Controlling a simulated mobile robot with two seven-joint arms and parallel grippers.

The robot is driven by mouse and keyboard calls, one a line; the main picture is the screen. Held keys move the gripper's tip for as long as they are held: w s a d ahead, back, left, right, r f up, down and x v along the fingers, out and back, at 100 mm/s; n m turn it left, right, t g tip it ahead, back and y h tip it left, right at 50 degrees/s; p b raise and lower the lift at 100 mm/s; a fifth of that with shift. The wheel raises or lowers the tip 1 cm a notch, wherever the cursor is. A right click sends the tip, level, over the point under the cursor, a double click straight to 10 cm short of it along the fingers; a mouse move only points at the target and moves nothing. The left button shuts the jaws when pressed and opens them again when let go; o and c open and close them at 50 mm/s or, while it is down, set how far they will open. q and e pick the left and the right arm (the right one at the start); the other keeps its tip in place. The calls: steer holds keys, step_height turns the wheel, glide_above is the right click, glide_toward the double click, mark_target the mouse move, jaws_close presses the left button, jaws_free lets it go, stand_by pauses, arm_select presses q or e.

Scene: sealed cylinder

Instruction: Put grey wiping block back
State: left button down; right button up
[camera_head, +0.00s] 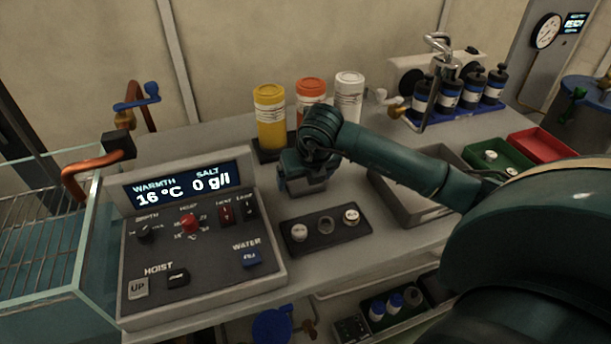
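My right arm reaches in from the right, and its gripper (303,172) points down at the counter between the control panel and the bottles. A small grey block-like shape shows at the gripper's lower end. I cannot tell whether it is the grey wiping block or part of the gripper. The fingertips are hidden, so I cannot see whether they are open or shut. I cannot clearly pick out the wiping block anywhere else. My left gripper is not in view.
A yellow bottle (270,117), an orange bottle (311,93) and a white bottle (349,96) stand behind the gripper. A dark tray (325,246) with round pieces lies in front. The control panel (205,270) is left. Green (514,169) and red (543,146) trays lie right.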

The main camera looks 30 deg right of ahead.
steer(key=shift+o, duration=0.9)
steer(key=shift+r, duration=0.2)
steer(key=v, duration=1.1)
steer(key=shift+s+r, duration=0.2)
steer(key=shift+r, duration=0.2)
